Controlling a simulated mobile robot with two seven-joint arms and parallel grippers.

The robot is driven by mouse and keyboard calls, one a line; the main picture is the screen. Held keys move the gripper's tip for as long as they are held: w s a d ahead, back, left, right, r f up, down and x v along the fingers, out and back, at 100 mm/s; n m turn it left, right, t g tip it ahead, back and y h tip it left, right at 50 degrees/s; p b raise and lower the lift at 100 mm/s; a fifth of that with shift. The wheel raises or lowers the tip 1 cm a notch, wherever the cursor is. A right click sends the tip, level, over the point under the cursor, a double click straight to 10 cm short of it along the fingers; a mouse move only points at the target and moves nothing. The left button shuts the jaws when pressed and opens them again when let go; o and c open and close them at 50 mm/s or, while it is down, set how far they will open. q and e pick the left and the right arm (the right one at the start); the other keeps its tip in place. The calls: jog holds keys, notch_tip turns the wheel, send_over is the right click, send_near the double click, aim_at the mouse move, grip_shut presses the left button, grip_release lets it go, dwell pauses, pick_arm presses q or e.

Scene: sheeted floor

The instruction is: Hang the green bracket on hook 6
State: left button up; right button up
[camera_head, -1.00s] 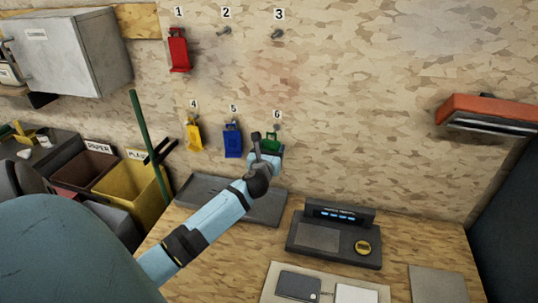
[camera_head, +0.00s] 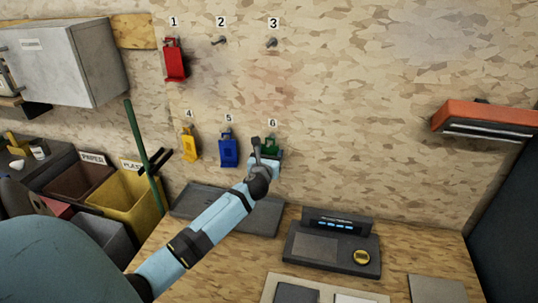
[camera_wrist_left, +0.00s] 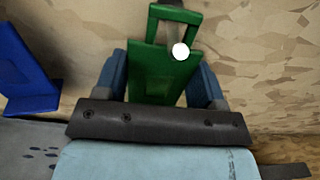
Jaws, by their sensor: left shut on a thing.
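The green bracket (camera_head: 271,145) is at the wall just below the label 6, partly hidden by my left gripper (camera_head: 267,158). In the left wrist view the green bracket (camera_wrist_left: 152,72) lies between the two blue fingers of my left gripper (camera_wrist_left: 160,82), which is shut on it. The bracket's open loop points up towards a dark hook (camera_wrist_left: 172,3) at the top edge of that view. I cannot tell whether the loop is around the hook. My right gripper is not in view.
A blue bracket (camera_head: 228,150) hangs under label 5, close left of my gripper; it also shows in the left wrist view (camera_wrist_left: 22,75). A yellow bracket (camera_head: 190,148) and red bracket (camera_head: 175,60) hang further left. Hooks 2 (camera_head: 220,41) and 3 (camera_head: 271,43) are bare. A grey tray (camera_head: 205,203) lies below.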

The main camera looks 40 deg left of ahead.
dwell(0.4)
pick_arm(q)
jog(key=o, duration=1.1)
jog(key=shift+s+d, duration=0.25)
jog(key=shift+s, duration=0.1)
jog(key=v, duration=1.3)
jog(key=shift+r+b, duration=0.15)
jog(key=shift+b, duration=0.25)
